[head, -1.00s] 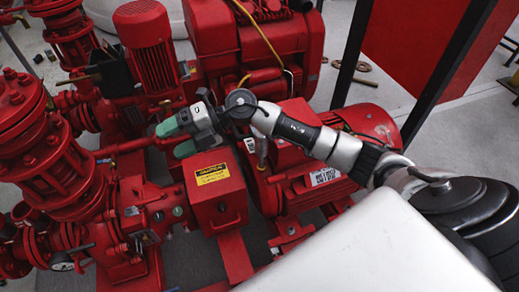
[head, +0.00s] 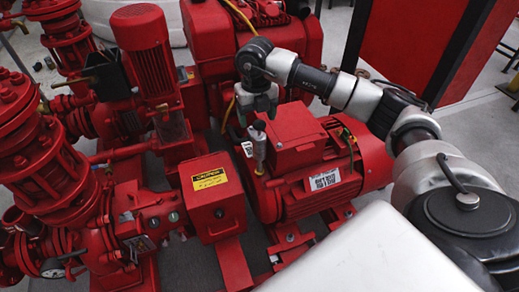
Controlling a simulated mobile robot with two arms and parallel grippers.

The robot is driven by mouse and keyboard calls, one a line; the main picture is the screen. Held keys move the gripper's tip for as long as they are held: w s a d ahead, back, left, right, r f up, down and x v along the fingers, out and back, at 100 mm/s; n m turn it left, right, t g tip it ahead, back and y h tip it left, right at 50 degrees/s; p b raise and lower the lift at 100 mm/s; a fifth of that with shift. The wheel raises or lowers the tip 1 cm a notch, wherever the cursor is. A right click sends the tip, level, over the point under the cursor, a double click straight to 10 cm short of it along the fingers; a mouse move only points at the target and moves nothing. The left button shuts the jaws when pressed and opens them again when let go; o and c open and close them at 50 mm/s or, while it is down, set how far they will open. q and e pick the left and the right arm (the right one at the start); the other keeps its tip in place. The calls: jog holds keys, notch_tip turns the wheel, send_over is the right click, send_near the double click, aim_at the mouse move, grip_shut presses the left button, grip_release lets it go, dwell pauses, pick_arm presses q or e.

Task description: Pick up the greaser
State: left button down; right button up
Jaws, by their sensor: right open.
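The greaser (head: 258,146) is a small upright silver and yellowish cylinder with a dark top, at the left end of the red electric motor (head: 322,180). My right gripper (head: 259,112) points down just above the greaser, with its greenish fingers apart. The greaser's top shows between or just below the fingertips; I cannot tell whether they touch it. My left gripper is not in view.
A red box with a yellow caution label (head: 211,182) stands left of the motor. Red pumps and pipes (head: 38,150) fill the left side. A red engine block (head: 225,45) stands behind my gripper. A dark frame post (head: 355,38) rises behind my right arm.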

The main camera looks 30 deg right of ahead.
aim_at(260, 135)
jog(key=f, duration=0.2)
jog(key=s+f, duration=0.1)
jog(key=f, duration=0.1)
jog(key=shift+d+f+b, duration=0.15)
jog(key=shift+f+b, duration=0.1)
jog(key=shift+b, duration=0.15)
jog(key=shift+w+f, duration=0.1)
jog(key=shift+f, duration=0.3)
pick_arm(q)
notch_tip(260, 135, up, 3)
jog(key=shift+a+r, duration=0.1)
pick_arm(e)
jog(key=shift+r, duration=0.1)
grip_shut()
